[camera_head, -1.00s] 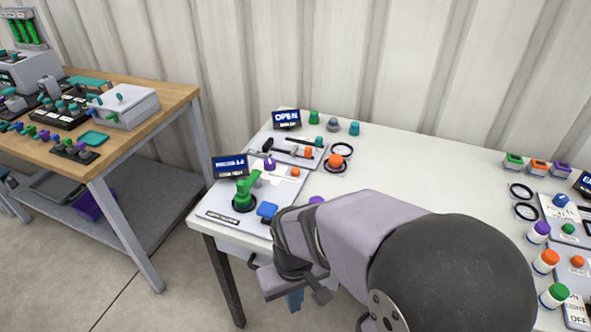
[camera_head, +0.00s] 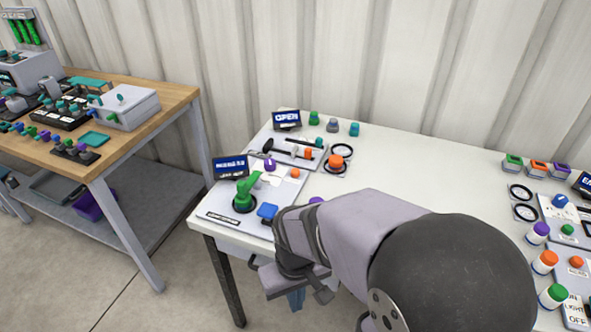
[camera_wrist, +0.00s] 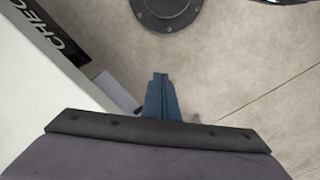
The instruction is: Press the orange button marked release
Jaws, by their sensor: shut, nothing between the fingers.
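Several orange buttons show in the head view, and no "release" marking is legible. A small orange button (camera_head: 295,173) is on the near-left panel (camera_head: 225,217). A larger orange mushroom button (camera_head: 336,162) stands behind it to the right. Another orange piece (camera_head: 308,153) is on the panel behind. My gripper (camera_head: 297,300) hangs low at the table's front edge, in front of and below these controls, mostly hidden by my arm. In the wrist view its blue fingers (camera_wrist: 160,95) are together and empty, over the floor. No orange button shows there.
A green handle (camera_head: 245,190), a blue block (camera_head: 267,211) and a dark display (camera_head: 231,166) stand on or beside the near panel. The white table (camera_head: 420,180) has clear room in its middle. More controls, including a white-and-orange one (camera_head: 545,262), are at right.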

